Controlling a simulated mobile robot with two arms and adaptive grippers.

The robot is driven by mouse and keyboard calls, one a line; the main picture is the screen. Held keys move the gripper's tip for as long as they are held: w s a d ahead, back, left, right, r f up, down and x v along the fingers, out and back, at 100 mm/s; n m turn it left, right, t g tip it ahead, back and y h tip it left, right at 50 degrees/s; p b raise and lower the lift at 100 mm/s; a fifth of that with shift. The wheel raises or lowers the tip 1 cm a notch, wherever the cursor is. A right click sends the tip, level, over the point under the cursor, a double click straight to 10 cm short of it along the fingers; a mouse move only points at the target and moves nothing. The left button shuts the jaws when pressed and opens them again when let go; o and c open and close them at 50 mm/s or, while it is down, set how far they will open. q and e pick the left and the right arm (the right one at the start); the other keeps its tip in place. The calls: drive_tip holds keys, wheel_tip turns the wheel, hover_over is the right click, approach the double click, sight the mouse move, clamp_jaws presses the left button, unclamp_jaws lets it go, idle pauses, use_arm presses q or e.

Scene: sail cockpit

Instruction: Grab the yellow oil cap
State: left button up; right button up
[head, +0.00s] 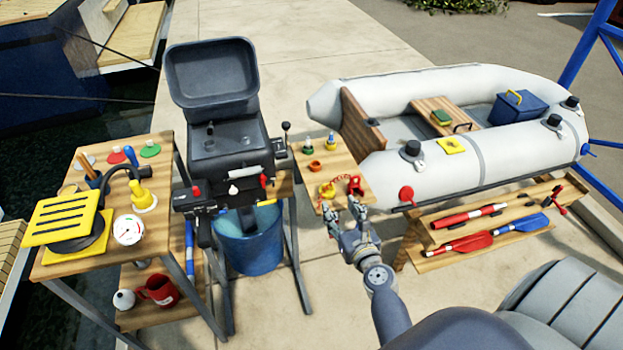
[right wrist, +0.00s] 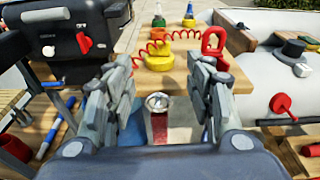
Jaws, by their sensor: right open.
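A small yellow cap-like piece (head: 327,190), most likely the oil cap, sits near the front edge of the small wooden table (head: 345,172). It also shows in the right wrist view (right wrist: 158,61), beside a red coiled cord that crosses close to it. My right gripper (head: 345,208) is open and empty, just in front of the table's front edge. In the right wrist view its fingers (right wrist: 163,72) stand apart, with the yellow piece beyond them, untouched. My left gripper is not in view.
A red clip (head: 355,185) is right of the yellow piece. An orange ring (head: 315,166) and small bottles (head: 308,146) stand behind it. The outboard motor (head: 225,150) is left, the grey inflatable boat (head: 430,165) right, and a shelf with red and blue paddles (head: 465,243) at lower right.

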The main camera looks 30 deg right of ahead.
sight(328, 187)
drive_tip(key=shift+m, duration=0.3)
drive_tip(key=x, duration=0.4)
drive_tip(key=shift+w+d+r, duration=0.2)
drive_tip(key=shift+w+r, duration=0.2)
drive_tip(key=shift+w, duration=0.05)
drive_tip(key=shift+b+x, duration=0.85)
drive_tip(key=shift+x, duration=2.15)
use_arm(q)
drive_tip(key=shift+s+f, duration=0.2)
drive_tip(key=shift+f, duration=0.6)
use_arm(e)
drive_tip(key=shift+s+a+r, duration=0.1)
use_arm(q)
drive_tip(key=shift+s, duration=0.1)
use_arm(e)
drive_tip(key=c, duration=0.6)
